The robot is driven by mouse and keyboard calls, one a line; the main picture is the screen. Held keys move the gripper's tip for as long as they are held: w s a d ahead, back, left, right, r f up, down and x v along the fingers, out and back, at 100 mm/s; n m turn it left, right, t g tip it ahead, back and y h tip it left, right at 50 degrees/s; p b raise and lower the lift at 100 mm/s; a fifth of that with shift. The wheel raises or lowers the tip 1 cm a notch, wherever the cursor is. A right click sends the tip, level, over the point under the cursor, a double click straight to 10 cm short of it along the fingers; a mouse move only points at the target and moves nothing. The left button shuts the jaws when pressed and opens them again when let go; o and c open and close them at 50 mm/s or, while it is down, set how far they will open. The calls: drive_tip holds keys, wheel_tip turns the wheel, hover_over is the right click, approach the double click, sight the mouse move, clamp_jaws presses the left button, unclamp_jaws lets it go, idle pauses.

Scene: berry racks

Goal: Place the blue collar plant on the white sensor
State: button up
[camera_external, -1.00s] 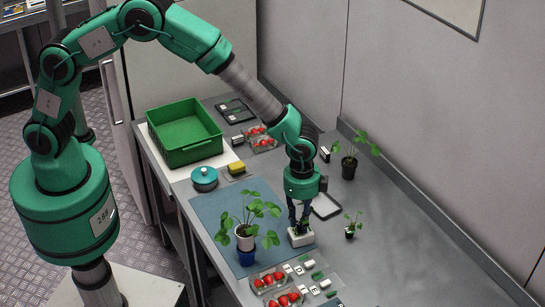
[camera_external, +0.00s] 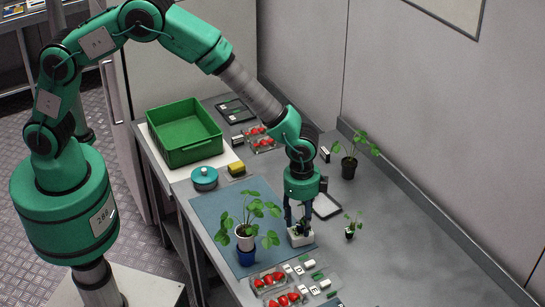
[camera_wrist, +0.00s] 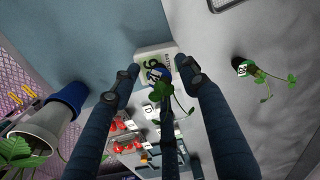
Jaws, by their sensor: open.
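The white sensor (camera_external: 301,240) sits on the right edge of the blue mat, under my gripper (camera_external: 300,222). In the wrist view, the white sensor (camera_wrist: 152,58) shows printed markings. The small blue collar plant (camera_wrist: 158,74) appears on it, its collar blue with a white label and its green leaves leaning over. My gripper (camera_wrist: 157,78) is open, with its fingers apart on both sides of the plant and another finger below it in the picture. The plant's base is largely hidden, so its exact seating cannot be told.
A large plant in a white and blue pot (camera_external: 246,243) stands close left. A small tagged plant (camera_external: 351,232) and a dark-potted plant (camera_external: 349,166) stand right. Strawberry punnets (camera_external: 282,285) lie in front. A green crate (camera_external: 184,155) is back left. The right counter is mostly clear.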

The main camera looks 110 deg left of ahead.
wheel_tip(320, 180, up, 12)
drive_tip(key=shift+s, duration=0.15)
idle(0.5)
idle(0.7)
wheel_tip(320, 180, up, 14)
drive_tip(key=r+n+t, duration=0.1)
hover_over(300, 223)
drive_tip(key=s+d, duration=0.4)
drive_tip(key=s, duration=0.4)
drive_tip(key=s+d+r+n+t, duration=0.1)
drive_tip(key=s+d+r, duration=0.3)
drive_tip(key=s+r, duration=0.55)
drive_tip(key=s+d+r+n+t, duration=0.1)
drive_tip(key=s+d+r, duration=0.1)
drive_tip(key=s, duration=1.1)
drive_tip(key=s+d+r+n+t, duration=0.1)
drive_tip(key=s+d+r+t, duration=0.1)
drive_tip(key=s, duration=1.1)
drive_tip(key=shift+s+n, duration=0.3)
drive_tip(key=shift+s, duration=0.1)
drive_tip(key=shift+d, duration=0.1)
